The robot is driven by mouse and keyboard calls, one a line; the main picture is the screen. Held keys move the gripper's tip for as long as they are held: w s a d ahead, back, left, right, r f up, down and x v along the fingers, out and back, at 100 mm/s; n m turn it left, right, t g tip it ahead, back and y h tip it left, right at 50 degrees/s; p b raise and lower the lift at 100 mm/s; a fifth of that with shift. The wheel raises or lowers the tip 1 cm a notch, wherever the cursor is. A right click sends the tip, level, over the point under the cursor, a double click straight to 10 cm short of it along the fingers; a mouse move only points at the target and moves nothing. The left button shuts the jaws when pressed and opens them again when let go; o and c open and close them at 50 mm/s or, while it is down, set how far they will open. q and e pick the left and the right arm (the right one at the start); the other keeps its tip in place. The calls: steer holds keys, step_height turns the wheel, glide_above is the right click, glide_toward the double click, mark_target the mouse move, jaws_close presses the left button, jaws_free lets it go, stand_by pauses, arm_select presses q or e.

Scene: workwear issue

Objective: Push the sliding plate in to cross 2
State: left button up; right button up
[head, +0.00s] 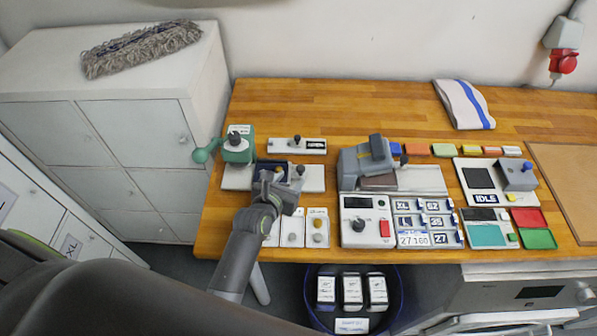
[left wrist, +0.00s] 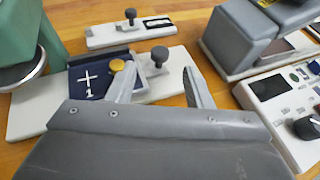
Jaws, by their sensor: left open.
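A navy plate (left wrist: 92,80) with a white cross marked 1 lies on a long white base (left wrist: 30,115) beside a green press (left wrist: 40,35). A brass knob (left wrist: 117,65) is at the plate's right end, and a dark grey knob (left wrist: 158,58) stands right of it. In the head view the plate (head: 268,166) shows only partly behind my gripper. My left gripper (left wrist: 160,72) is open, its fingertips apart, with the grey knob appearing between them and the brass knob by the left finger. Contact cannot be told. No second cross can be read.
A smaller white slide with a dark knob (head: 298,146) lies behind the base. A grey clamp device (head: 366,160) stands to the right, with a white control box (head: 366,220) in front of it. Two small white panels (head: 317,228) lie near the table's front edge.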

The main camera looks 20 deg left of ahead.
mark_target(300, 168)
arm_select(q)
steer(key=b+x, duration=0.1)
steer(key=x, duration=0.1)
steer(key=b+x, duration=0.2)
steer(key=x, duration=0.1)
steer(key=shift+s+f, duration=0.15)
steer(key=shift+f, duration=0.1)
steer(key=shift+r+b+x, duration=0.2)
steer(key=shift+b+x, duration=0.8)
jaws_close()
